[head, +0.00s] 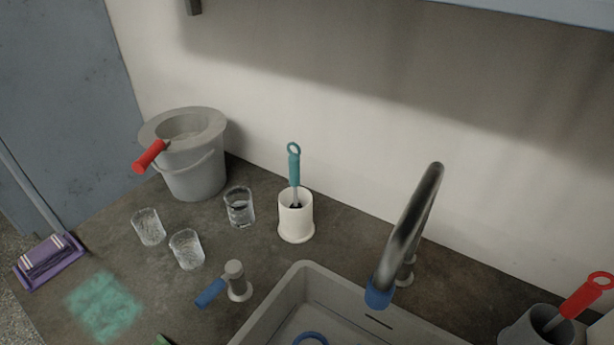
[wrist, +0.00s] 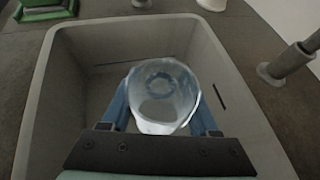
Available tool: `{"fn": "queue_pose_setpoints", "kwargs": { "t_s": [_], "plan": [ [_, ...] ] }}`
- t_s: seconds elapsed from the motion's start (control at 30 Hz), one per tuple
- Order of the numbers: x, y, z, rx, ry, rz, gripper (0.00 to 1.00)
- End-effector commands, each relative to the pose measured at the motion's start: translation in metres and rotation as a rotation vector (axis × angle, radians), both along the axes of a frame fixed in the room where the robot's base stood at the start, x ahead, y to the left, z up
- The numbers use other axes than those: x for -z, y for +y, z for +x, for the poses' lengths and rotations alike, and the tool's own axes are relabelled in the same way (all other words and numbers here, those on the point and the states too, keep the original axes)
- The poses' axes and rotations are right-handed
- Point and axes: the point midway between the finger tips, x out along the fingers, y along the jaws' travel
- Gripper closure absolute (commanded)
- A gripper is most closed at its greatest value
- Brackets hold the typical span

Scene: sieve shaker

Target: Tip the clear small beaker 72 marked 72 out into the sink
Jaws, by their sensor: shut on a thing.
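In the wrist view my gripper (wrist: 160,98) is shut on a clear beaker (wrist: 178,117), with one blue finger on each side of it. The beaker is over the sink (wrist: 38,115); I cannot read a number on it, nor tell how far it is tilted or whether anything is inside. A blue ring shows through its clear wall. The head view shows the sink's rim (head: 275,303) at the bottom middle, with a blue ring (head: 310,338) at the picture's lower edge. My gripper does not clearly show there.
Three clear beakers (head: 148,227) (head: 186,249) (head: 239,207) stand left of the sink. A curved tap (head: 408,235) with a blue tip rises at the sink. A grey bucket (head: 193,170), a white brush holder (head: 296,220) and a blue-handled fitting (head: 236,281) stand near.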

Motion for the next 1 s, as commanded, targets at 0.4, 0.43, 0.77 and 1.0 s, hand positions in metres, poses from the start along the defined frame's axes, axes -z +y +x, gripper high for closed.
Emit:
{"fn": "queue_pose_setpoints", "kwargs": {
  "t_s": [0.4, 0.43, 0.77, 1.0],
  "plan": [
    [0.009, 0.055, 0.045, -0.191, 0.001, 0.004, 1.00],
    [0.009, 0.057, 0.047, -0.199, 0.001, 0.005, 1.00],
    [0.013, 0.074, 0.056, -0.248, 0.008, 0.009, 1.00],
    [0.013, 0.075, 0.056, -0.249, 0.008, 0.009, 1.00]
  ]
}}
